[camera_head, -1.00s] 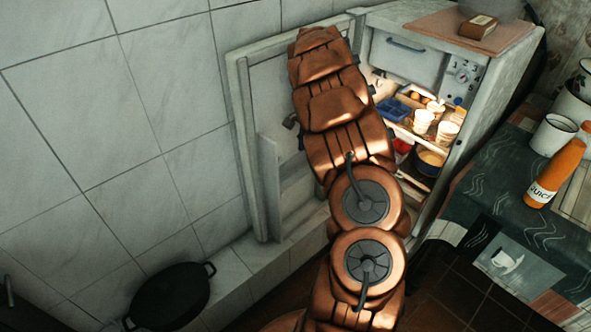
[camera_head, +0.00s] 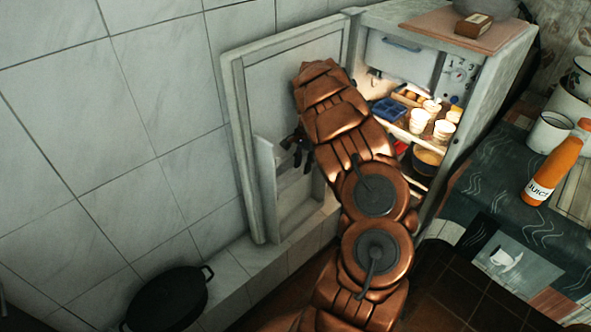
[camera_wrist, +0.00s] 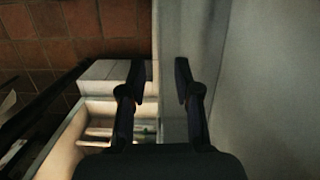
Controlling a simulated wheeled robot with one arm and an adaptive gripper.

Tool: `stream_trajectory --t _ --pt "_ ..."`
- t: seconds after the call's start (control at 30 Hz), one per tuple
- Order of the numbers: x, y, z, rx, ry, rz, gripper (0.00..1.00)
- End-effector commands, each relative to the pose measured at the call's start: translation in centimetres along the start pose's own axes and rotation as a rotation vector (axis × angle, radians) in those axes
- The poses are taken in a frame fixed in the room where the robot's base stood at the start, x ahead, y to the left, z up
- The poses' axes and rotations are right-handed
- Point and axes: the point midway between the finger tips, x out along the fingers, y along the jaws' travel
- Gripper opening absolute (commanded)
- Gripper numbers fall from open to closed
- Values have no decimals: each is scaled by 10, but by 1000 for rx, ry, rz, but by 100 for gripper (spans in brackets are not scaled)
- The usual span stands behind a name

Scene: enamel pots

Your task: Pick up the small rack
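I cannot single out the small rack with certainty. A pale raised shelf piece (camera_head: 266,190) stands on the inner face of the open fridge door (camera_head: 240,110). My dark gripper (camera_head: 296,152) is beside its upper end, partly hidden behind my arm. In the wrist view my gripper (camera_wrist: 160,80) is open, its two fingers apart. A pale panel edge shows in the gap between them, with no clear contact. Left of the fingers is a pale stepped piece (camera_wrist: 110,72) with a lit space below it.
The open fridge (camera_head: 405,60) holds a blue tray (camera_head: 388,109), pale cups (camera_head: 420,120) and a pot (camera_head: 428,157). A table with a juice bottle (camera_head: 553,172) stands right. A black pan (camera_head: 165,297) is at lower left. Tiled wall lies close behind the door.

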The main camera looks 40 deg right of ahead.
Motion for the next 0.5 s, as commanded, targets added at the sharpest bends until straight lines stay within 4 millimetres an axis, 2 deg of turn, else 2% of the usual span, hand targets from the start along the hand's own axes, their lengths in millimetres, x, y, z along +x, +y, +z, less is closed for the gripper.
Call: stream_trajectory --t 0.2,0.5 --pt "17 0 0 -1 0 1 32" --pt "19 0 1 -2 -1 1 30"
